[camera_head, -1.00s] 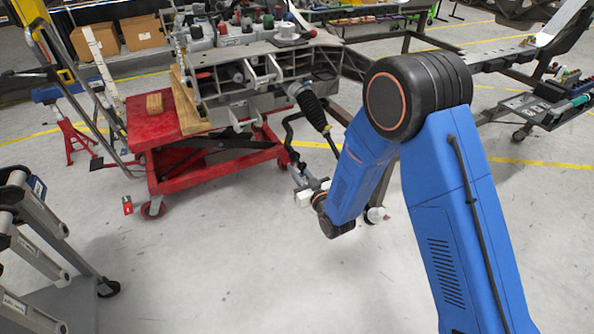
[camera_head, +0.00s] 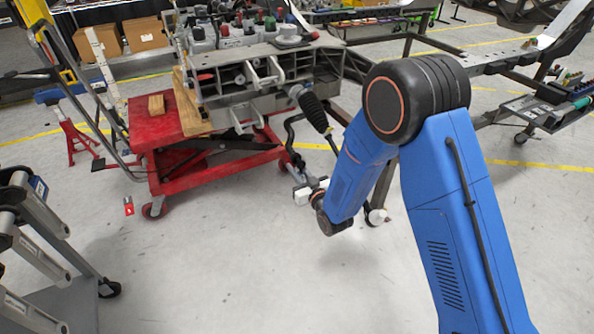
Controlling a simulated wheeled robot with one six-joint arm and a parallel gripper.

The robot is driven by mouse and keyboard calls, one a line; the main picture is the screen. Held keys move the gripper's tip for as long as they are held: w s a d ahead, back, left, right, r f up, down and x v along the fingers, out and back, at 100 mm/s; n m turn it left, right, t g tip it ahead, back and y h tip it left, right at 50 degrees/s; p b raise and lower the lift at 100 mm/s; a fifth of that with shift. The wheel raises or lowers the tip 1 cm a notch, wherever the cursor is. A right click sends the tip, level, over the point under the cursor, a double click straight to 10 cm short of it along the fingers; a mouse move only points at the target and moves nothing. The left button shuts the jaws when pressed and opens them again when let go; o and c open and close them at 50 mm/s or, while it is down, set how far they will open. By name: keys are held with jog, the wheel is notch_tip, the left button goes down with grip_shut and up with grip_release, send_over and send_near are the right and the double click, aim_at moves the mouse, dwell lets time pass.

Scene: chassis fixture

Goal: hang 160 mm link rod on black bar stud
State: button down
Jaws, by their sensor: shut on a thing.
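My gripper (camera_head: 299,180) is at the end of my blue arm, low in front of the right end of the red lift table. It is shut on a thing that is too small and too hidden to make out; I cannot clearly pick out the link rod. A black curved bar (camera_head: 289,130) hangs down from the right end of the grey chassis part (camera_head: 265,80), just above my gripper. Its stud is too small to tell, and I cannot tell whether the held thing touches the bar. My forearm hides the area to the right.
The red lift table (camera_head: 158,128) carries the chassis part and wood blocks. A black ribbed boot with a thin rod (camera_head: 314,112) slants down beside the bar. A grey cart (camera_head: 40,250) stands at lower left. The floor (camera_head: 220,260) in front is clear.

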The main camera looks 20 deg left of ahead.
aim_at(302, 177)
jog(key=shift+x, duration=1.05)
jog(key=c, duration=1.5)
grip_release()
jog(key=shift+c, duration=0.2)
jog(key=shift+v, duration=3.45)
